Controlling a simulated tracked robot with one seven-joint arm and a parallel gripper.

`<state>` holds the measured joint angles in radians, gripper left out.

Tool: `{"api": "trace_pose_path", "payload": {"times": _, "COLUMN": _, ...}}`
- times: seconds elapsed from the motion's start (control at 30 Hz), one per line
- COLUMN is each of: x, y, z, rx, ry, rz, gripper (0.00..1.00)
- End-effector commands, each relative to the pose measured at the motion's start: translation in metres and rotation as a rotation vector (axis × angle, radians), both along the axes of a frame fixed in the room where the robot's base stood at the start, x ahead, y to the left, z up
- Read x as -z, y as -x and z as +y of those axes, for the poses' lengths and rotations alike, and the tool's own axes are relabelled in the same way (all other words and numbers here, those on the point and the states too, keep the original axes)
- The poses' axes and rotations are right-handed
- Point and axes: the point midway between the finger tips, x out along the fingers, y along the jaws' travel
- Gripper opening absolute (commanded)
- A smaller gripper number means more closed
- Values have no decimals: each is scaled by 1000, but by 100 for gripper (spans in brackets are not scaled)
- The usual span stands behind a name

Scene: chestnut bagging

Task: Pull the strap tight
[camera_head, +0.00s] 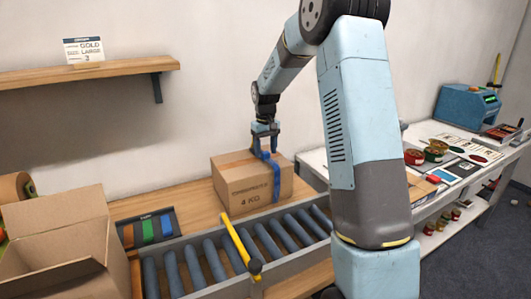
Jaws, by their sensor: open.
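A closed cardboard box (246,191) marked "4 KG" stands on the wooden bench, at the back edge of the roller conveyor. A blue strap (276,182) runs over its top and down its front face, right of the middle. My gripper (266,152) points down at the top of the box, right by the strap. Its jaws are open. I cannot tell whether the fingers touch the strap, or how snug the strap lies.
A roller conveyor (205,262) with a yellow bar (240,245) across it lies in front. An open carton (62,250) and a tray of coloured strips (147,230) stand left. A shelf (90,72) hangs above. A cluttered white table (430,150) is at right.

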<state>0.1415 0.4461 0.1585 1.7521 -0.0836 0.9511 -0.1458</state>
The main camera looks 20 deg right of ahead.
Motion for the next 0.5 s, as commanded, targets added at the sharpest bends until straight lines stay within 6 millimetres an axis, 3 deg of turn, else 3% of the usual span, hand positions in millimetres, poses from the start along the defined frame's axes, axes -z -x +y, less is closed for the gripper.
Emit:
{"api": "trace_pose_path", "payload": {"times": 0.2, "x": 13, "y": 0, "z": 0, "rx": 0, "ry": 0, "rz": -1, "gripper": 60}}
{"api": "trace_pose_path", "payload": {"times": 0.5, "x": 14, "y": 0, "z": 0, "rx": 0, "ry": 0, "rz": -1, "gripper": 59}}
